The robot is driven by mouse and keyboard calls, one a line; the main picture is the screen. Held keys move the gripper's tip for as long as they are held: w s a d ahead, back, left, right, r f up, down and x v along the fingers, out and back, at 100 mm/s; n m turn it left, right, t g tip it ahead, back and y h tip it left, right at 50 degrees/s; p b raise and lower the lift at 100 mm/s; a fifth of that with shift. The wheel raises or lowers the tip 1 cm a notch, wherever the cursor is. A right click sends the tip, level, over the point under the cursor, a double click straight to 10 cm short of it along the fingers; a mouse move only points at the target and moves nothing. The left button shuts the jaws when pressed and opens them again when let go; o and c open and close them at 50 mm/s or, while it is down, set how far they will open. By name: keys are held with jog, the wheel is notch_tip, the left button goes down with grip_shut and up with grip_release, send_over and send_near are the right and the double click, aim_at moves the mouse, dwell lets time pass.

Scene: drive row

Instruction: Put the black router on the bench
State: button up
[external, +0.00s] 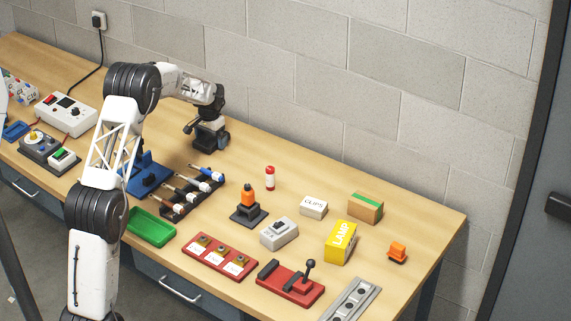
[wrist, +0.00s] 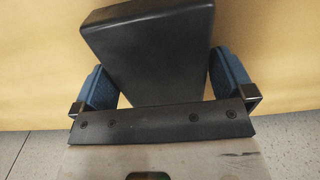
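The black router (wrist: 150,50) is a plain black box between the two blue finger pads of my gripper (wrist: 165,80) in the wrist view. The pads sit against its two sides, and its near end is hidden by the gripper's body. In the external view, my gripper (external: 208,138) is low over the back of the wooden bench (external: 300,165), and a dark shape, likely the router, shows there partly hidden. Whether the router touches the bench top cannot be told.
A green tray (external: 152,228), an orange-topped black device (external: 248,205) and a red-white cylinder (external: 270,178) are near. Bare bench lies right of my gripper along the wall.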

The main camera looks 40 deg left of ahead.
aim_at(211, 138)
jog(key=shift+r, duration=0.15)
notch_tip(211, 138, up, 12)
dwell(0.8)
dwell(0.5)
jog(key=shift+r, duration=0.1)
jog(key=s+d+r+t, duration=0.1)
jog(key=s+d+r, duration=0.9)
jog(key=s, duration=0.4)
jog(key=s+d+r, duration=0.9)
jog(key=s+d, duration=0.3)
jog(key=s, duration=0.2)
jog(key=s+d+f, duration=0.1)
jog(key=s+d, duration=0.2)
jog(key=s, duration=0.8)
jog(key=s+d+f+t, duration=0.1)
jog(key=s+d, duration=0.3)
jog(key=s, duration=0.8)
jog(key=s+d+f, duration=0.3)
jog(key=s+d, duration=0.1)
jog(key=s, duration=0.7)
jog(key=shift+s+f+t, duration=0.15)
jog(key=shift+s+t, duration=0.1)
jog(key=shift+t, duration=0.05)
